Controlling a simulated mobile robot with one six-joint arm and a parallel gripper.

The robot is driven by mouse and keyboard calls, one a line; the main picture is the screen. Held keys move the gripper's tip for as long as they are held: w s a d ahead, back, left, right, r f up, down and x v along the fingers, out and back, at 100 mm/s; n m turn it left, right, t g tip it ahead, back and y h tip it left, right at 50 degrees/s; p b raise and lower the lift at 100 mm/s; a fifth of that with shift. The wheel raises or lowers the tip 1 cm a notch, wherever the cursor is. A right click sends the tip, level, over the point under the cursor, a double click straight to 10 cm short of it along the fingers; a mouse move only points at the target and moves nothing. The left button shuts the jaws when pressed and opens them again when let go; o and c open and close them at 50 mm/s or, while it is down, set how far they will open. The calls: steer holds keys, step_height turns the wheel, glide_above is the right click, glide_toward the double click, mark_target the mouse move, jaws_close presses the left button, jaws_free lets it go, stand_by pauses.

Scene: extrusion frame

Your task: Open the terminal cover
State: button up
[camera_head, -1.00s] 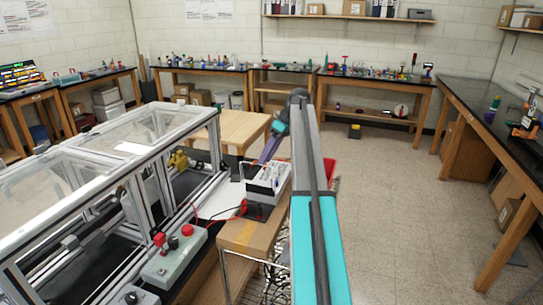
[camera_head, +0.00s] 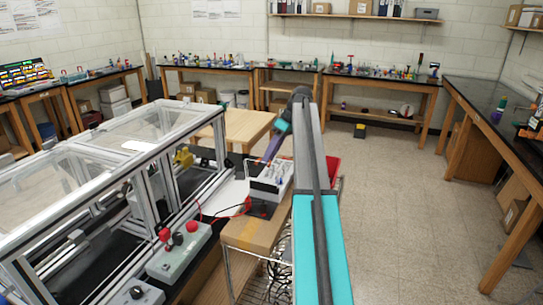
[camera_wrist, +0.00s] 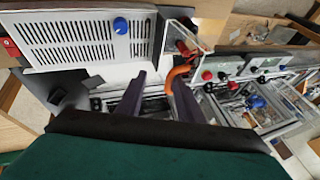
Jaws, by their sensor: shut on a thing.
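A pale box with vent slots (camera_wrist: 85,40) and a blue knob is at the upper left of the wrist view; the head view shows a white box (camera_head: 268,188) by my gripper. Beside the vents, a clear plastic terminal cover (camera_wrist: 202,36) sits in front of red and dark parts. My gripper's (camera_wrist: 160,82) two dark purple fingers stand apart below it, and an orange curved piece (camera_wrist: 177,76) is at the right fingertip. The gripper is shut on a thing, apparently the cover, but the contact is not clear. In the head view my gripper (camera_head: 268,158) is partly hidden behind my arm.
A framed clear enclosure (camera_head: 130,150) fills the left. A control box with red buttons (camera_head: 178,252) stands in front of it. A red cable (camera_head: 232,212) loops near the white box. Benches line the walls. The floor on the right (camera_head: 400,200) is clear.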

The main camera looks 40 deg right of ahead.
steer(key=p+v, duration=0.9)
steer(key=v, duration=0.4)
steer(key=shift+d+r, duration=0.2)
stand_by(0.3)
steer(key=shift+s, duration=0.1)
stand_by(0.6)
